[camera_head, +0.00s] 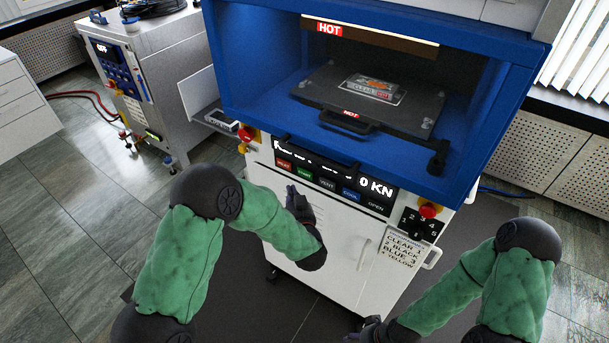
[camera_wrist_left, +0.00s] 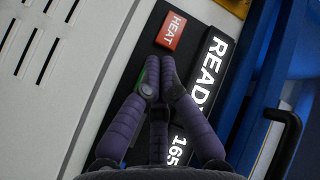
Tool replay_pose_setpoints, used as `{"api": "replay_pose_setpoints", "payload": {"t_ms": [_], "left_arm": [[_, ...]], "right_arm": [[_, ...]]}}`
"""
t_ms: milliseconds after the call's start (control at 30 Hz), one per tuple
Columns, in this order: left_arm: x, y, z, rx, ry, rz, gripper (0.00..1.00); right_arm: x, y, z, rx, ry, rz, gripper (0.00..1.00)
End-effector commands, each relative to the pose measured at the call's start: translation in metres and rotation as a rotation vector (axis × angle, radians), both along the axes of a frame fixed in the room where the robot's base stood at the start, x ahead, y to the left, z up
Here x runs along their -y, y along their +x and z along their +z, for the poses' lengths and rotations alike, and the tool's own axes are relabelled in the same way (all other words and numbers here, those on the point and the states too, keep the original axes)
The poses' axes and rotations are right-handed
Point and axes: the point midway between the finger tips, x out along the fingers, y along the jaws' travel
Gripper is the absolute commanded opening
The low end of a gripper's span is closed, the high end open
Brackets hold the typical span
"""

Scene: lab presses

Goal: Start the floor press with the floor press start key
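The floor press (camera_head: 225,50) is a blue-framed machine on a white cabinet. Its black front panel has a red HEAT key (camera_head: 284,164), a green key (camera_head: 304,174), further keys and a display reading 0 KN (camera_head: 376,188). My left gripper (camera_head: 291,190) is at the panel, just below the green key. In the left wrist view its fingertips (camera_wrist_left: 160,62) are together, over the green key, which is mostly hidden; the red HEAT key (camera_wrist_left: 172,30) is beside them. Contact cannot be told. My right gripper (camera_head: 370,325) is low at the bottom edge, its fingers unclear.
A hot plate with a handle (camera_head: 346,122) sits inside the press, marked HOT. Red knobs (camera_head: 429,210) and (camera_head: 247,133) flank the panel. Another control cabinet (camera_head: 150,85) stands at left; grey tiled floor is free between.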

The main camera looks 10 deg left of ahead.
Motion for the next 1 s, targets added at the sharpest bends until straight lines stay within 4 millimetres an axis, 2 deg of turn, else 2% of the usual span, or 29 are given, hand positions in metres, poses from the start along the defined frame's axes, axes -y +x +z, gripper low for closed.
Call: {"api": "replay_pose_setpoints", "payload": {"t_ms": [200, 400, 1000], "left_arm": [[0.009, 0.024, -0.001, 0.001, -0.001, 0.001, 0.0], [0.013, 0.037, 0.0, 0.0, 0.0, 0.0, 0.0], [0.015, 0.041, 0.0, 0.0, 0.0, 0.0, 0.0]], "right_arm": [[0.0, 0.0, -0.003, 0.0, 0.0, 0.0, 0.62], [0.0, 0.0, -0.004, 0.0, 0.0, 0.0, 0.62], [0.0, 0.0, -0.004, 0.0, 0.0, 0.0, 0.62]]}}
